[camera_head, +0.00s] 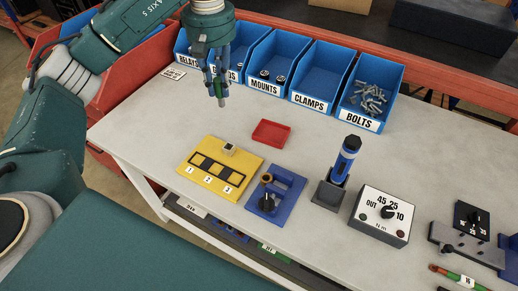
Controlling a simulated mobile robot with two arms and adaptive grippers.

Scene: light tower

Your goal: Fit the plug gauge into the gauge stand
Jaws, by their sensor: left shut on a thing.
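My left gripper (219,84) points down above the back left of the table, below the bins. It is shut on a small slim thing with a green part (219,90) and a greyish tip; this looks like a plug gauge, mostly hidden by the fingers. Another green and red rod marked 16 (458,277) lies at the lower right, cut by the frame edge. A grey plate with holes (463,247) lies behind it and may be the gauge stand. A black block with white marks (472,219) stands at that plate. My right gripper is out of view.
Blue bins (311,99) line the back edge. A red tray (271,132), a yellow numbered board (218,191), a blue fixture (285,184), a blue and black tool upright in a holder (330,194) and a dial box (382,217) stand mid-table. The table's left part is clear.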

